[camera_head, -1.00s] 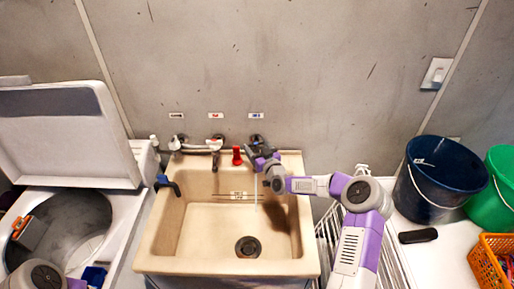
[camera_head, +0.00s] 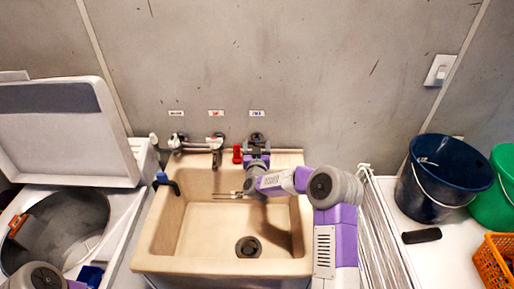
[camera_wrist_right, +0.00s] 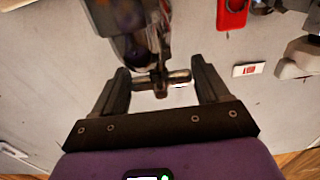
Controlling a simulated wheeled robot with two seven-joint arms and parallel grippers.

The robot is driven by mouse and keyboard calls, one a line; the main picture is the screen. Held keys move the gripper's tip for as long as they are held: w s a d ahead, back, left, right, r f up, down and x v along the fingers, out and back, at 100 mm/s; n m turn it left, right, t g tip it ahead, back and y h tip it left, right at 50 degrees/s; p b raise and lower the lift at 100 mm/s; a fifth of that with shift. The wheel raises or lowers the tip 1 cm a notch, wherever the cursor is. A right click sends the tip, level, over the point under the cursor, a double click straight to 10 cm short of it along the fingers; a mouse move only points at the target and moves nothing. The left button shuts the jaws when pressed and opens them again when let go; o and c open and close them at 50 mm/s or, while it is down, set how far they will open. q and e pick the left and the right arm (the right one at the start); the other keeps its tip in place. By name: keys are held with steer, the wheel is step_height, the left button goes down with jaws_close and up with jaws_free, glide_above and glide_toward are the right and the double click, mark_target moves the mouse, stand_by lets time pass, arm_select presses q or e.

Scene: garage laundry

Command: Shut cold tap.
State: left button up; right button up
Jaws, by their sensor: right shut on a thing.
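The cold tap (camera_head: 257,139) is on the wall above the sink's back right, under a label with blue marking (camera_head: 257,113). My right gripper (camera_head: 256,153) is at this tap and hides much of it. In the right wrist view, a metal cross-bar handle (camera_wrist_right: 150,79) of the tap lies between the two dark fingers of the gripper (camera_wrist_right: 161,84), which are shut on it. I cannot tell how far the handle is turned. No water stream shows clearly in the sink. My left gripper is out of view; only part of its arm shows at bottom left.
The beige sink (camera_head: 160,250) has a drain (camera_head: 248,247). A red object (camera_head: 237,153) stands close left of my right gripper, and a mixer tap (camera_head: 215,146) is further left. An open-lidded washer (camera_head: 65,135) is left; a drying rack (camera_head: 375,235) and dark bucket (camera_head: 440,178) are right.

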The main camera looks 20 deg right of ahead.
steer(key=shift+r+h, duration=0.1)
steer(key=shift+h, duration=0.2)
steer(key=shift+c, duration=0.2)
steer(key=o, duration=1)
steer(key=shift+s, duration=0.1)
steer(key=shift+v, duration=3.7)
steer(key=shift+r, duration=0.1)
